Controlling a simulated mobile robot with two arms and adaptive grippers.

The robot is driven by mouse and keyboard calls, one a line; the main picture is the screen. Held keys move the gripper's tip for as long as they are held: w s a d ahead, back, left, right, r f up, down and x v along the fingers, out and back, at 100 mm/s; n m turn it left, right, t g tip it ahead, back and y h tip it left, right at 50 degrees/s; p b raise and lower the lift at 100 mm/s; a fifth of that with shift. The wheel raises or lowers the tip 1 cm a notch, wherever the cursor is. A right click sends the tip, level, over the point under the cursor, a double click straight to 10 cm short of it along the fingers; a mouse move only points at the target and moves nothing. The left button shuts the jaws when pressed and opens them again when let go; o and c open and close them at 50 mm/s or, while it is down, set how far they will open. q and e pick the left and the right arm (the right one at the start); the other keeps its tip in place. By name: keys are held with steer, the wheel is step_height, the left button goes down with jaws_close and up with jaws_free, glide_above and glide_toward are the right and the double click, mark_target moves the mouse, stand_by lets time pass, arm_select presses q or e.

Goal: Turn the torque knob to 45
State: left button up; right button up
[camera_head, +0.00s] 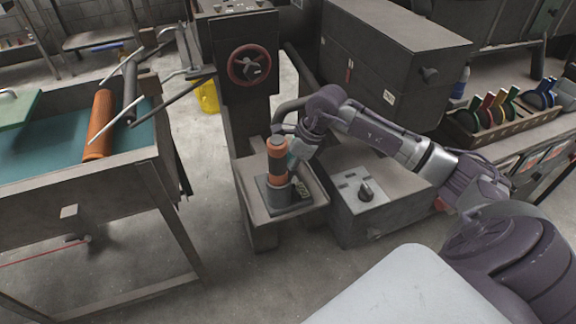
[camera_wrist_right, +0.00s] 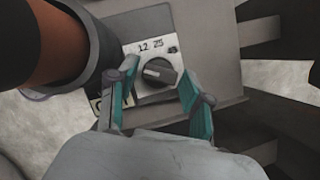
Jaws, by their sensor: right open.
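The torque knob (camera_wrist_right: 158,72) is a dark round knob with a ridge, on a pale dial plate (camera_wrist_right: 146,50) in the right wrist view. The plate has small figures that look like 12 and 25; a 45 cannot be read. In that view my right gripper (camera_wrist_right: 158,88) is open, with one teal-padded finger on each side of the knob. Contact cannot be told. In the head view my right gripper (camera_head: 293,158) is beside an orange and dark cylinder (camera_head: 277,162), above a small dark base plate (camera_head: 302,203). The knob is not clear there. My left gripper is not in view.
The cylinder also fills the upper left of the wrist view (camera_wrist_right: 62,45). A grey box with its own black knob (camera_head: 365,191) stands to the right. A red handwheel (camera_head: 249,65) is behind. A table with an orange tube (camera_head: 99,126) is at left.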

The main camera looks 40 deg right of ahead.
steer(key=c, duration=0.9)
steer(key=shift+o, duration=0.2)
steer(key=shift+m, duration=0.3)
steer(key=shift+a+f+m+t+h+b, duration=0.1)
steer(key=shift+m+t+h+b, duration=0.35)
steer(key=shift+m, duration=0.75)
steer(key=shift+a+m+t+h+b, duration=0.15)
steer(key=shift+m+h+b, duration=0.35)
steer(key=shift+m, duration=0.6)
steer(key=shift+d+m+t+h+b, duration=0.1)
steer(key=shift+m+h+b, duration=0.35)
steer(key=shift+m, duration=0.65)
